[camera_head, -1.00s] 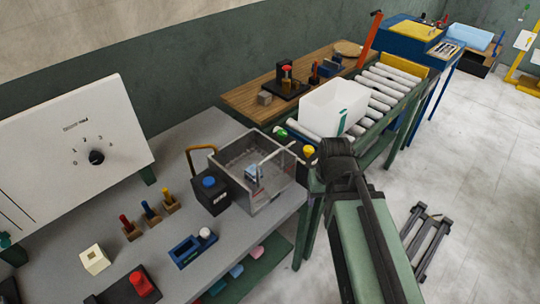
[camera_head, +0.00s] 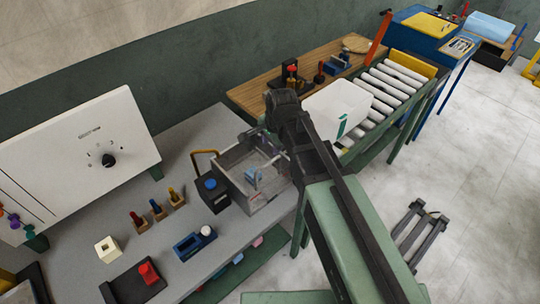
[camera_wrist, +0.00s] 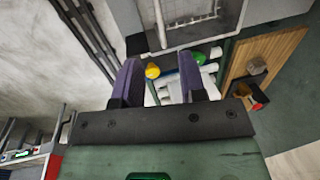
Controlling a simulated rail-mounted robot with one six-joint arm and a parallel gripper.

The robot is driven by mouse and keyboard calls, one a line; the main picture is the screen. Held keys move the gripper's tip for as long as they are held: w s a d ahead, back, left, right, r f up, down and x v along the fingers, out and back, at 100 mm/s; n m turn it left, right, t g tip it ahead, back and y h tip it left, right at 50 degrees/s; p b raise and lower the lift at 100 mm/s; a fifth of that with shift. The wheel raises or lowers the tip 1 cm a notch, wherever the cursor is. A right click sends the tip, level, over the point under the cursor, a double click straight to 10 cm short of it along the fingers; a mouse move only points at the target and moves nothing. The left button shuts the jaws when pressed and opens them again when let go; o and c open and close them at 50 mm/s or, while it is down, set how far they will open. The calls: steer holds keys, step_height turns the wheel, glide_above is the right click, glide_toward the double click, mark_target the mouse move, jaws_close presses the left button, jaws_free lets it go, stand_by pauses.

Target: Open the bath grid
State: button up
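The bath is a grey open-topped box (camera_head: 247,201) on the bench in the head view. Its near wall and part of its inside show, with a small pale-blue item (camera_head: 253,174) inside. My arm covers its right side. In the wrist view the bath's rim (camera_wrist: 205,40) is at the top, with a pale wire grid (camera_wrist: 190,10) inside and a pale rod (camera_wrist: 160,25) along its left side. My gripper (camera_wrist: 158,72) has two dark purple fingers spread apart, with nothing held between them. The fingers point toward the bath and stop short of it in the picture.
A black box with a blue button (camera_head: 209,183) stands left of the bath. A white bin (camera_head: 338,105) sits on the roller conveyor behind my arm. Yellow (camera_wrist: 152,71) and green (camera_wrist: 197,56) caps show near my fingers.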

mark_target(267, 164)
steer(key=f+b, duration=0.3)
steer(key=w+a+f+b, duration=0.1)
steer(key=f+b, duration=0.6)
steer(key=f, duration=0.1)
steer(key=shift+w+a+b, duration=0.15)
steer(key=shift+w+b, duration=0.15)
steer(key=shift+b, duration=0.1)
steer(key=shift+r, duration=0.15)
jaws_close()
